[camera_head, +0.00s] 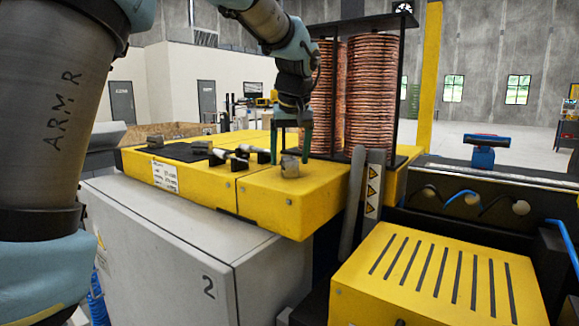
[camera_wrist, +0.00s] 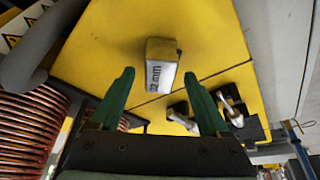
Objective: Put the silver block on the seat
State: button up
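The silver block (camera_head: 290,166) stands on the yellow top of the machine, near its front right corner. In the wrist view the block (camera_wrist: 161,65) shows a pale face marked "22 mm", and it lies ahead of and between the fingertips. My gripper (camera_head: 291,150) is just above the block, fingers pointing down. In the wrist view my gripper (camera_wrist: 158,76) is open, with a green finger on each side and nothing held. A black plate (camera_head: 185,152) with metal fittings on it lies further left on the yellow top. I cannot tell which part is the seat.
Tall copper coils (camera_head: 372,95) stand right behind my gripper. Metal clamp parts (camera_head: 228,153) lie left of the block. Upright grey bars (camera_head: 352,200) with warning labels stand to its right. The yellow surface (camera_head: 285,200) around the block is bare.

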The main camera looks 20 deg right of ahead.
grip_shut()
dwell(0.4)
jog(key=shift+r, duration=0.1)
dwell(0.7)
